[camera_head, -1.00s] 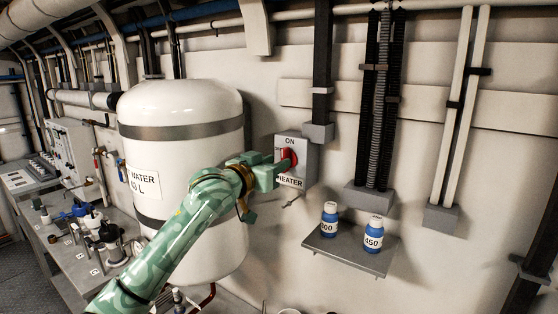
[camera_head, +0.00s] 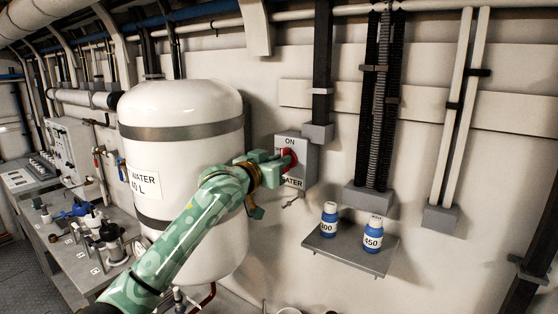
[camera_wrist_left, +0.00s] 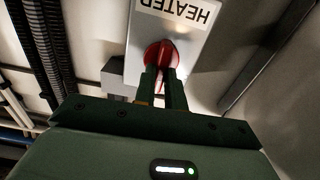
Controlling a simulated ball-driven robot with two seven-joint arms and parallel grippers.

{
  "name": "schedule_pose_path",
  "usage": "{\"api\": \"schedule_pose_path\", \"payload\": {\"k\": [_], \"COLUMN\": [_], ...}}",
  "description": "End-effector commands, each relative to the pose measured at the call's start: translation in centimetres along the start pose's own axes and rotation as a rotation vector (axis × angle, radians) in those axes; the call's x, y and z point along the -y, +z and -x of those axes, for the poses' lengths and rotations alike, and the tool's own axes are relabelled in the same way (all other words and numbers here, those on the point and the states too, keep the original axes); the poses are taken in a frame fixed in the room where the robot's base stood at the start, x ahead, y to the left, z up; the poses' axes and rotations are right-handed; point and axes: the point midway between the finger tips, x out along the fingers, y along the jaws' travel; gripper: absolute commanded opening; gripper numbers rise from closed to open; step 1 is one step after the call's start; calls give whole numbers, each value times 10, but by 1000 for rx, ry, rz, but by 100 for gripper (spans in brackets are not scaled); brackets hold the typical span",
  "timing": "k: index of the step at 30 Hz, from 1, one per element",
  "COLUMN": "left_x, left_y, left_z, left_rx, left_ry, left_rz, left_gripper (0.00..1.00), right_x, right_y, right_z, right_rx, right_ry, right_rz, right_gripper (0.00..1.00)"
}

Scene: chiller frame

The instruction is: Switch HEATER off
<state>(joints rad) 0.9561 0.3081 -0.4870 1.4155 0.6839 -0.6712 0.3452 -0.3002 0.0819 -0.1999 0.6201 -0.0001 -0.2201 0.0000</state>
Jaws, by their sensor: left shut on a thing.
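The HEATER switch box (camera_head: 308,150) is a grey box on the wall with ON at its top and a HEATER label below. Its red knob (camera_head: 291,156) is partly hidden by my left gripper (camera_head: 284,160). In the left wrist view the red knob (camera_wrist_left: 161,54) sits between the two fingertips of my left gripper (camera_wrist_left: 162,76), which is shut on it. The box's HEATER label (camera_wrist_left: 178,12) appears upside down there. My right gripper is not in view.
A white water tank (camera_head: 180,110) stands left of the box, close to my left arm. A small wall shelf (camera_head: 350,258) below holds two blue bottles (camera_head: 329,222). A bench (camera_head: 75,262) with several items is at the left.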

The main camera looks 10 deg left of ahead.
Motion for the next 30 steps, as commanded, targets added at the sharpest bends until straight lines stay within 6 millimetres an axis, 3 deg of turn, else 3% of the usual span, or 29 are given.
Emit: {"api": "schedule_pose_path", "payload": {"k": [8,18,30], "left_x": [1,3,6], "left_y": [-6,-6,-2], "left_z": [0,0,0], "left_rx": [3,2,0], "left_ry": [0,-1,-1], "left_rz": [143,452,830], "left_gripper": [0,0,0], "right_x": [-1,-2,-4], "right_y": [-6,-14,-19], "right_z": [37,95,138], "right_rx": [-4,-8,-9], "right_ry": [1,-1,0], "right_rz": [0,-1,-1], "right_gripper": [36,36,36]}}
